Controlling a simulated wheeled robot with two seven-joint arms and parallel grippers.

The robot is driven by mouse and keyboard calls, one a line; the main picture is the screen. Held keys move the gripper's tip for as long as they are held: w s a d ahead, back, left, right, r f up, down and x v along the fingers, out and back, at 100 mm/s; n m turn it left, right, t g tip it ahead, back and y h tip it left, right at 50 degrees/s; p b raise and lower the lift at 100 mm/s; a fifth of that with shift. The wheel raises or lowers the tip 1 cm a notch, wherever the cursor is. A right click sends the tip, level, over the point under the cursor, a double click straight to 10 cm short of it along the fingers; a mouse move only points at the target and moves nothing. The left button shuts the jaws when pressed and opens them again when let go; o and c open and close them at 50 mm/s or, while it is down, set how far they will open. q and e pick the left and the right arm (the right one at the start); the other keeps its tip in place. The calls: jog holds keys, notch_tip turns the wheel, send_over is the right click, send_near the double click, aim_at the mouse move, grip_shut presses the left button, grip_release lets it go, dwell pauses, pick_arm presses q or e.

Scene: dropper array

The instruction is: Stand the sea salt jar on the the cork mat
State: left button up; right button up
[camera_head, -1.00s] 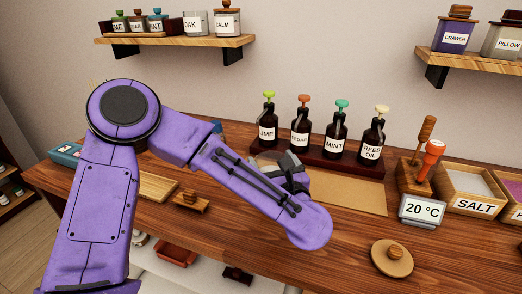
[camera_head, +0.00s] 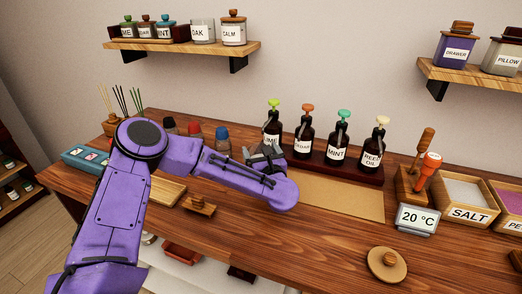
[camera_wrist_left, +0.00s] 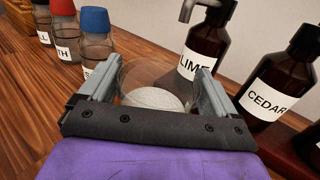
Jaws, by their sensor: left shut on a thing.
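My left gripper (camera_head: 266,152) is beside the lime bottle, behind the tan mat's left end. In the left wrist view its fingers (camera_wrist_left: 155,85) are shut on a clear glass jar (camera_wrist_left: 132,72) holding white grains, which I take for the sea salt jar. No label on it shows, and its base is hidden. In the head view my arm and gripper largely hide the jar. The cork mat appears to be the flat tan rectangle (camera_head: 340,199) in front of the dark bottles. Its visible part is bare. My right gripper is out of view.
A dark rack (camera_head: 355,171) holds several pump bottles behind the mat. Small capped bottles (camera_head: 222,140) stand left of my gripper. A thermometer display (camera_head: 416,218), a salt box (camera_head: 467,205) and a round knobbed lid (camera_head: 388,264) are right.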

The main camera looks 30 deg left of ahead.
pick_arm(q)
jog(key=shift+f, duration=0.1)
jog(key=o, duration=1.7)
jog(key=shift+s+d+r, duration=0.1)
jog(key=shift+d+r, duration=0.05)
jog(key=shift+r, duration=0.05)
jog(key=b+v, duration=0.4)
jog(key=v, duration=0.7)
jog(key=shift+f, duration=0.1)
jog(key=shift+s+d, duration=0.25)
jog(key=shift+s, duration=0.05)
